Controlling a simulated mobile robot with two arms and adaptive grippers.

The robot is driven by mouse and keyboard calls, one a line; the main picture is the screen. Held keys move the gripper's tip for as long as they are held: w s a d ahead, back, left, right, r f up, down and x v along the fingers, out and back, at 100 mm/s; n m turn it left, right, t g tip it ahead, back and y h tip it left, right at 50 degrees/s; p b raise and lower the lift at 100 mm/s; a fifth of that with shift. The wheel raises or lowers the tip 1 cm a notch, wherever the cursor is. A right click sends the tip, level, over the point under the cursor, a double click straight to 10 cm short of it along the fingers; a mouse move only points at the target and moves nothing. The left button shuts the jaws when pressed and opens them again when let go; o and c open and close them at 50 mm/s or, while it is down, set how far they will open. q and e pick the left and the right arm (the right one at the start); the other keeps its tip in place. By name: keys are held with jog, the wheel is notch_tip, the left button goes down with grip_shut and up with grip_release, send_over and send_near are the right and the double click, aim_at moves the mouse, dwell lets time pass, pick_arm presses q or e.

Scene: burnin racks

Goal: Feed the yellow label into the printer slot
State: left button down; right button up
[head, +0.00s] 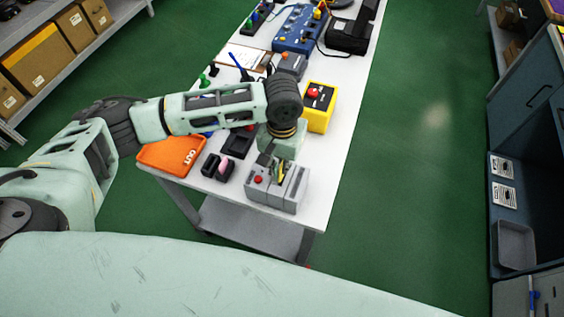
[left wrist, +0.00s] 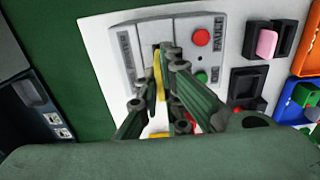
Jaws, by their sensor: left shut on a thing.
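The grey printer (head: 293,187) stands at the near end of the white table. It also shows in the left wrist view (left wrist: 125,55), with a red button, a green button and a dark slot. My left gripper (head: 276,168) reaches down over the printer from above. In the left wrist view its fingers (left wrist: 162,88) are shut on the yellow label (left wrist: 157,70). The label's far end is at the slot; I cannot tell whether it is inside. My right gripper is not in view.
An orange OUT tray (head: 172,155) and a dark holder with a pink piece (head: 226,167) are left of the printer. A yellow box with a red button (head: 319,105) stands behind. The green floor right of the table is clear.

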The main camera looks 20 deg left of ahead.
pick_arm(q)
jog(key=shift+f, duration=0.4)
jog(key=shift+f+b, duration=0.4)
jog(key=shift+f, duration=1.1)
jog(key=c, duration=1.8)
grip_release()
jog(key=shift+c, duration=0.2)
jog(key=shift+s, duration=0.1)
notch_tip(320, 180, up, 12)
jog(key=shift+r, duration=0.1)
jog(key=shift+d, duration=0.1)
